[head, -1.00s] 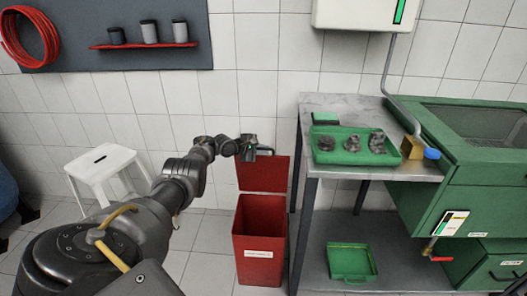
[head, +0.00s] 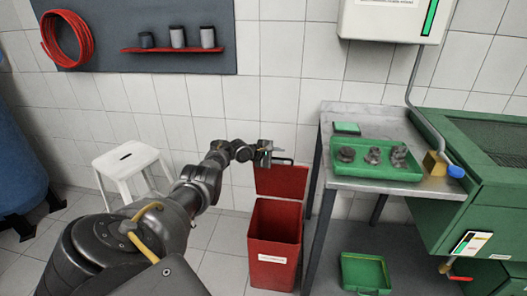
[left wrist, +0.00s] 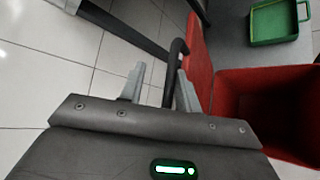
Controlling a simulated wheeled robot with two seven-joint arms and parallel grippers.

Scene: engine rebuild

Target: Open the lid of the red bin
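The red bin (head: 274,248) stands on the floor left of the metal table, with a white label on its front. Its red lid (head: 281,181) stands upright at the back, and the bin's mouth is open. My left gripper (head: 270,151) is at the lid's top edge, by its dark handle. In the left wrist view, the fingers (left wrist: 161,90) are apart, with the dark handle (left wrist: 172,75) between them, nearer the right finger. Touch between finger and handle cannot be told. The lid (left wrist: 197,55) shows edge-on beside the open bin (left wrist: 265,88). My right gripper is not in view.
The metal table (head: 375,115) at right carries a green tray (head: 375,171) with several dark parts. Another green tray (head: 365,272) lies on its lower shelf. A white stool (head: 127,160) stands left of my left arm. The tiled wall is close behind the lid.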

